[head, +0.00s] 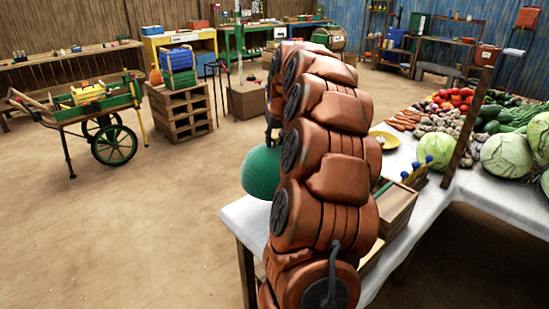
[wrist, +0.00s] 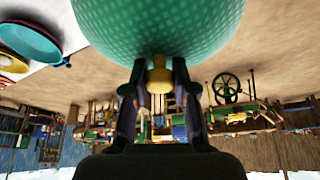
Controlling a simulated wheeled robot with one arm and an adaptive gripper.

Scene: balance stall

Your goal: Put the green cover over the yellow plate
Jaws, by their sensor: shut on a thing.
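The green cover (wrist: 160,25) is a round dome with a dotted texture and a yellow knob (wrist: 159,76). My gripper (wrist: 159,80) is shut on the knob, one dark finger on each side, in the wrist view, which looks upside down. In the head view the cover (head: 262,174) hangs in the air left of my arm, beside the white-clothed table. The yellow plate (head: 391,143) lies on that table, right of my arm and apart from the cover. My arm hides most of the gripper in the head view.
The white table (head: 480,189) also holds a wooden box (head: 398,208), blue-knobbed items (head: 418,170), cabbages (head: 506,154) and other vegetables. A wooden post (head: 466,130) rises at the table. A teal dish (wrist: 25,38) shows in the wrist view. A green cart (head: 98,105) stands left; the floor between is clear.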

